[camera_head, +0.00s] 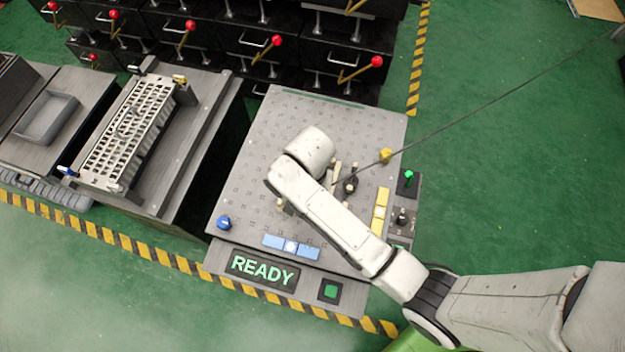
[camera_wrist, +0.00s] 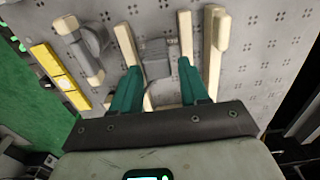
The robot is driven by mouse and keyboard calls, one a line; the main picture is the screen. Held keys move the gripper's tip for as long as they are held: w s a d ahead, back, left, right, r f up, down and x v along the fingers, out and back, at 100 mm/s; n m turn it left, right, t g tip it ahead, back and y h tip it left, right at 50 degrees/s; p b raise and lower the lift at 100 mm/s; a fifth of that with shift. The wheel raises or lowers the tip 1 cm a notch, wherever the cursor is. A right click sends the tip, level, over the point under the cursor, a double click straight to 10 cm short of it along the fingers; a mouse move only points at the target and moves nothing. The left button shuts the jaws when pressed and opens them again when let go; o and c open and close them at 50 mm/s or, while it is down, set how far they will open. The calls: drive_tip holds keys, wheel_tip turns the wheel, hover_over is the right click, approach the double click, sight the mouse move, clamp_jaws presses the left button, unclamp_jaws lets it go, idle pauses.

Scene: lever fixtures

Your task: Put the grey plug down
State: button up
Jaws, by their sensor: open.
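My gripper (camera_wrist: 158,55) is open over the grey perforated board (camera_wrist: 265,60). Its two green fingers with pale tips stand apart. A small grey block (camera_wrist: 152,48), which looks like the grey plug, lies between the fingertips in the wrist view, with gaps at its sides. A thin grey loop runs below it, partly hidden by the gripper. I cannot tell whether the block touches the board. In the head view my arm hides the block and most of the gripper.
Pale bars (camera_wrist: 217,45) stand beside the fingers, one with a dark grey rounded piece (camera_wrist: 92,40). A yellow strip (camera_wrist: 55,68) lies left in the wrist view. In the head view a dark knob-like piece (camera_head: 350,185) and a yellow knob (camera_head: 385,155) stand near my arm. A thin cable crosses the upper right.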

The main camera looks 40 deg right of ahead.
drive_tip(key=f, duration=0.2)
drive_tip(key=f+b, duration=0.1)
drive_tip(key=f, duration=0.2)
drive_tip(key=shift+s+a, duration=0.1)
drive_tip(key=shift+s, duration=0.1)
drive_tip(key=shift+r, duration=0.1)
drive_tip(key=shift+c, duration=0.3)
drive_tip(key=c, duration=0.8)
drive_tip(key=shift+o, duration=0.2)
drive_tip(key=shift+r, duration=0.1)
